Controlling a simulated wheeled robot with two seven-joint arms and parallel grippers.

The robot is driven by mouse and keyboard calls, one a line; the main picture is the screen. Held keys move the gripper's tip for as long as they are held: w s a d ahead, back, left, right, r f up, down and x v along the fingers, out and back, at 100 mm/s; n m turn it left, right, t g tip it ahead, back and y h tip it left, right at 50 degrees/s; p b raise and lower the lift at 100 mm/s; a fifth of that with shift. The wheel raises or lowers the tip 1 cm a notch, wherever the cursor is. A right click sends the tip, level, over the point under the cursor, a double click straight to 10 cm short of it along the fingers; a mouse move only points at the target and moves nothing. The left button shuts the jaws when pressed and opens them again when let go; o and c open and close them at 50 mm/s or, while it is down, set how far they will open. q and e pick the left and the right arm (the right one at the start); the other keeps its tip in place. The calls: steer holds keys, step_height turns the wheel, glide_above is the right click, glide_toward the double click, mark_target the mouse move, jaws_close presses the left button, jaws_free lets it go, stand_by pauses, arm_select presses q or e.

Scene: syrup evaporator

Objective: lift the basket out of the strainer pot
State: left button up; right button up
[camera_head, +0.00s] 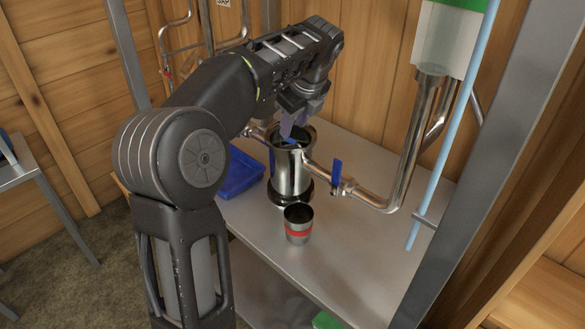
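The strainer pot (291,175) is a shiny metal cylinder standing upright on the metal shelf, with its open top facing up. Its inside is dark, and the basket cannot be clearly made out. A small blue piece (290,141) shows at the pot's mouth, just below my fingers; I cannot tell if it belongs to the basket. My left gripper (287,129) points down over the pot's mouth at its back left. Its fingertips are small and partly hidden, so I cannot tell whether they are open or shut on something. My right gripper is not in view.
A metal pipe (372,199) with a blue valve lever (337,172) joins the pot on the right. A metal cup with a red band (298,233) stands in front. A blue tray (241,176) lies left. The shelf (355,265) is clear at front right.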

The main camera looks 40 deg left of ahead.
mark_target(291, 139)
arm_select(q)
steer(key=shift+x, duration=1.3)
steer(key=p+x, duration=0.1)
steer(key=x, duration=0.4)
steer(key=shift+w+f, duration=0.1)
steer(key=shift+w, duration=0.1)
steer(key=shift+d, duration=0.1)
steer(key=shift+c, duration=0.2)
jaws_close()
stand_by(0.5)
